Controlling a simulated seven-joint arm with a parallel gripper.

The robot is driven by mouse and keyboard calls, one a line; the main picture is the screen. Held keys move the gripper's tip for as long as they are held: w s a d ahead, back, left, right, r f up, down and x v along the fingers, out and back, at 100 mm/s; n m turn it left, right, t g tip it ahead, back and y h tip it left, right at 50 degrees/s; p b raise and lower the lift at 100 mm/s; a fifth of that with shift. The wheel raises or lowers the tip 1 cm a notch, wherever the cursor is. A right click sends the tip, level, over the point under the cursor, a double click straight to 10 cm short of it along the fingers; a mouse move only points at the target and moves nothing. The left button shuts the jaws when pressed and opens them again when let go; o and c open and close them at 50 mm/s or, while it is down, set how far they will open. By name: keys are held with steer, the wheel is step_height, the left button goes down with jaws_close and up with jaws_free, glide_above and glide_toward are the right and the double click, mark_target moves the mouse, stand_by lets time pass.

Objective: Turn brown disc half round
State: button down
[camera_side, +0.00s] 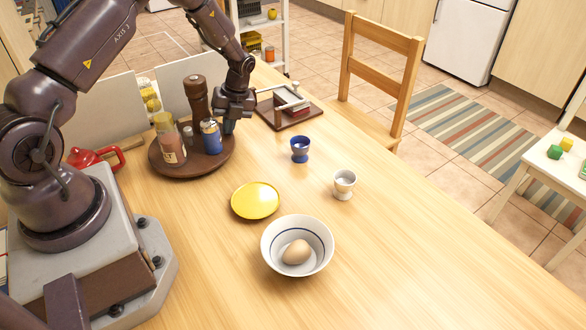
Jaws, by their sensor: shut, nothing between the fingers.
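The brown disc (171,170) is a round turntable on the wooden table, left of the picture's middle. On it stand a tall brown pepper mill (196,97), a bottle with a yellow cap (169,140), a blue shaker with a pale top (211,138) and a small pale shaker (187,134). My gripper (229,127) points down at the disc's right side, just right of the blue shaker. Its fingers are shut and empty. I cannot tell whether they touch the shaker or the disc.
A yellow plate (255,201), a bowl (309,233) with an egg (296,252), a blue egg cup (300,148) and a white egg cup (344,183) stand nearer. A framed device (289,103) lies behind my gripper. A red teapot (92,157) sits left. The table's right front is clear.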

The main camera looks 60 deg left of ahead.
steer(key=shift+s+a+f, duration=0.1)
steer(key=shift+a+f, duration=0.1)
steer(key=shift+a, duration=0.05)
stand_by(0.3)
steer(key=shift+a+n, duration=0.4)
steer(key=shift+a+r, duration=0.1)
steer(key=shift+a, duration=0.1)
steer(key=shift+a+n, duration=0.3)
steer(key=shift+a, duration=0.15)
stand_by(0.6)
steer(key=shift+s+a+n+h, duration=0.1)
steer(key=shift+a+n+h, duration=0.2)
steer(key=shift+a, duration=0.05)
steer(key=shift+s+a, duration=0.1)
steer(key=shift+s+a+n, duration=0.1)
steer(key=shift+a+n, duration=0.2)
steer(key=shift+a, duration=0.05)
stand_by(0.5)
